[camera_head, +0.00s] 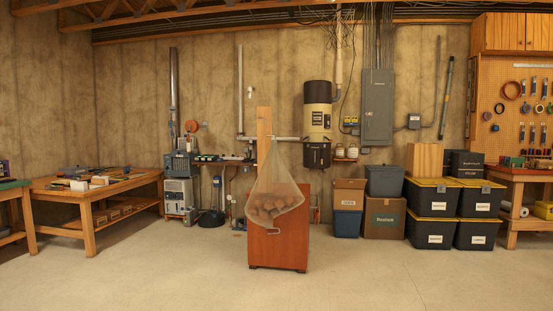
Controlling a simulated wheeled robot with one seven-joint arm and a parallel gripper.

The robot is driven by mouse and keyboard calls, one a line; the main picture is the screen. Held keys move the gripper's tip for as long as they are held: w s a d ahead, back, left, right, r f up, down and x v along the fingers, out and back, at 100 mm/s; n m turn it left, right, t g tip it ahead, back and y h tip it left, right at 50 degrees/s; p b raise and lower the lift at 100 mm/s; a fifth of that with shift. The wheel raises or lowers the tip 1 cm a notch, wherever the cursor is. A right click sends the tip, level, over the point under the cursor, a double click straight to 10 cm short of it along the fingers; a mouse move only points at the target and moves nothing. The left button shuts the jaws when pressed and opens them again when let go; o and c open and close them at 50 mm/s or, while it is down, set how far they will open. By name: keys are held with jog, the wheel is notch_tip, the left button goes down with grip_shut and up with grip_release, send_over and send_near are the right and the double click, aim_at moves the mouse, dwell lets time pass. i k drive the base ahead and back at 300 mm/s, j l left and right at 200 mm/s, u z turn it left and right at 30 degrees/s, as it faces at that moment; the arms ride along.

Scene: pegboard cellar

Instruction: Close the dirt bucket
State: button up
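The dirt bucket (317,157) looks like the dark, boxy container under the black-and-cream vacuum canister (318,116) on the back wall, right of centre. A small pale mark shows on its front. It sits directly below the canister. At this distance I cannot tell whether its top is seated or how far it stands open. My gripper is not in view.
A reddish-brown cabinet (278,247) stands on the floor ahead, with a mesh bag (275,196) of round brown things hanging before it. Boxes and black totes (428,238) line the wall at right. A workbench (100,190) stands left. The near floor is clear.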

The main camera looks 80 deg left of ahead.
aim_at(317, 155)
jog(key=u, duration=2.75)
jog(key=i+z, duration=0.25)
jog(key=i, duration=5.7)
jog(key=i+u, duration=0.1)
jog(key=i, duration=0.5)
jog(key=i+l+u, duration=0.1)
jog(key=i, duration=0.5)
jog(key=i+l+u, duration=0.1)
jog(key=i, duration=0.5)
